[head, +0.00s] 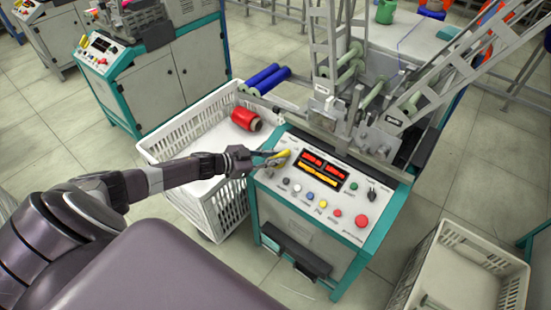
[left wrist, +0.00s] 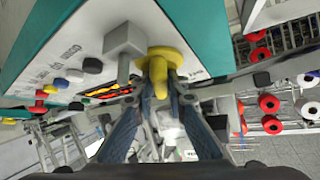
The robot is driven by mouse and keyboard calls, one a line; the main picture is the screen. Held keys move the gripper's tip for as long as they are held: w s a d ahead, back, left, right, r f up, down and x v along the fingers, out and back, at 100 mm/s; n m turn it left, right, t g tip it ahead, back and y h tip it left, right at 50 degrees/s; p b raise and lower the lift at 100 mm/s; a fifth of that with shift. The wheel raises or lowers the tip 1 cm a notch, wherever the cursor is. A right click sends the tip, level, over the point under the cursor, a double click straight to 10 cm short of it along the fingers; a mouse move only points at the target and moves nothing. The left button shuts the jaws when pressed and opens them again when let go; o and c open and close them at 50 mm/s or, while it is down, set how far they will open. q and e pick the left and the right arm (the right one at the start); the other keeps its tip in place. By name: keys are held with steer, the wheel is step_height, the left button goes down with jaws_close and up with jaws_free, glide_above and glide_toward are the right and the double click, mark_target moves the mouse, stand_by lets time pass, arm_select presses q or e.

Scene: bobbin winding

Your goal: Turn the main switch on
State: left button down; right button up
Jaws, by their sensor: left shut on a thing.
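The main switch (head: 284,153) is a yellow knob at the upper left corner of the machine's white control panel (head: 317,211). In the left wrist view the main switch (left wrist: 170,56) shows a round yellow plate with a yellow handle standing out from it. My left gripper (head: 273,158) reaches in from the left over the panel. In the left wrist view the fingers of my left gripper (left wrist: 159,82) are shut on the yellow handle, one on each side. The panel displays (head: 323,168) show red and yellow. My right gripper is not in view.
A red bobbin (head: 246,119) lies in a white crate (head: 160,150) beside the panel. The panel also has several coloured buttons, including a red one (head: 361,220). Blue rollers (head: 268,77) stick out behind the crate. Another white crate (head: 425,262) stands at the lower right.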

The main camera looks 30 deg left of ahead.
arm_select(q)
steer(key=shift+r, duration=0.1)
steer(key=c, duration=1.9)
jaws_free()
steer(key=shift+c, duration=0.2)
steer(key=v, duration=1.1)
steer(key=shift+s+a+r, duration=0.15)
steer(key=shift+s+r, duration=0.05)
steer(key=shift+s, duration=0.15)
steer(key=shift+s+f, duration=0.1)
